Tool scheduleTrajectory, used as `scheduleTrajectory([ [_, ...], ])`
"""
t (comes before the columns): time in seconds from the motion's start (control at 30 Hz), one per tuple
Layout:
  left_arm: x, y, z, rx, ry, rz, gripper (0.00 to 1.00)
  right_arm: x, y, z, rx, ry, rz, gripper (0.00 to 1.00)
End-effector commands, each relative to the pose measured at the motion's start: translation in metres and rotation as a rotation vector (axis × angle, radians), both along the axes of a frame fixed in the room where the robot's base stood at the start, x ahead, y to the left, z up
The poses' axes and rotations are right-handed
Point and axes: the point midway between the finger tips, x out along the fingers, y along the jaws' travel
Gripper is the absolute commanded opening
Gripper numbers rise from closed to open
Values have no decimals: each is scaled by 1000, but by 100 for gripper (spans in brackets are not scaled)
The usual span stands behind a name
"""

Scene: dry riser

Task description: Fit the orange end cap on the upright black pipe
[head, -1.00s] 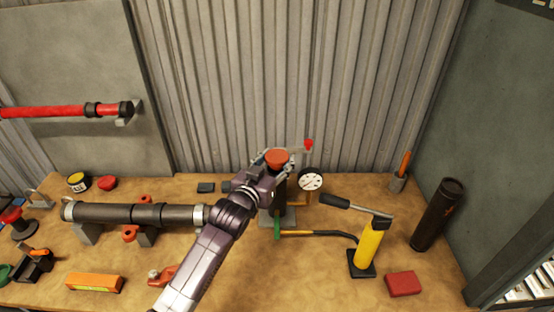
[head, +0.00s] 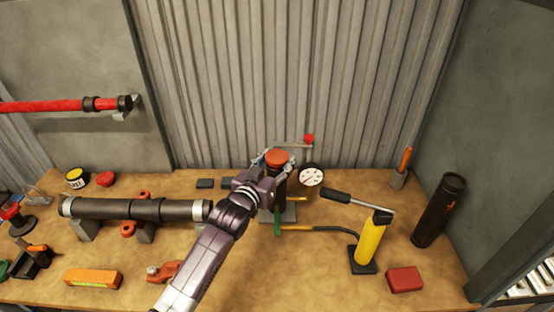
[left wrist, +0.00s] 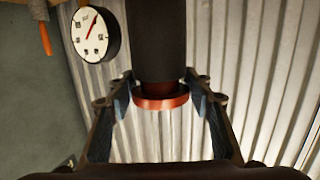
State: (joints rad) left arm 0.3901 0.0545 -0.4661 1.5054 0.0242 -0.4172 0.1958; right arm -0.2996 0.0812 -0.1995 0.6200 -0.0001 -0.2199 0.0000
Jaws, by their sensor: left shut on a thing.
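The orange end cap (head: 277,156) is at the top of the upright black pipe (head: 280,192) at the back middle of the bench. My left gripper (head: 274,162) is shut on the cap, one finger on each side. In the left wrist view the picture is upside down: the black pipe (left wrist: 157,35) comes from the top and the cap's orange rim (left wrist: 161,102) sits at its end, between the fingers (left wrist: 162,90). The cap lines up with the pipe. I cannot tell how fully it is seated. My right gripper is not in view.
A pressure gauge (head: 311,176) and a red-knobbed lever (head: 308,139) stand close to the pipe. A yellow hand pump (head: 370,242) is at the front right, with a dark cylinder (head: 439,210) beyond. A horizontal dark pipe (head: 135,210) lies at the left.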

Motion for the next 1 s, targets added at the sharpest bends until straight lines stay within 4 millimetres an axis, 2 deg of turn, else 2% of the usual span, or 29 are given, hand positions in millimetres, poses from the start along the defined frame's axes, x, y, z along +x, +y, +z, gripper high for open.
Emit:
scheduleTrajectory([
  [0.63, 0, 0, -16, -1, -3, 0, 17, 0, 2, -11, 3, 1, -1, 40],
  [0.67, 0, 0, -15, -1, -3, 0, 49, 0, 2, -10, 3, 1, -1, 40],
  [0.83, 0, 0, -15, -1, -2, 0, 68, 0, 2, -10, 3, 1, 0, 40],
  [1.0, 0, 0, -16, 0, -1, 0, 68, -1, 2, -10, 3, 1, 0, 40],
])
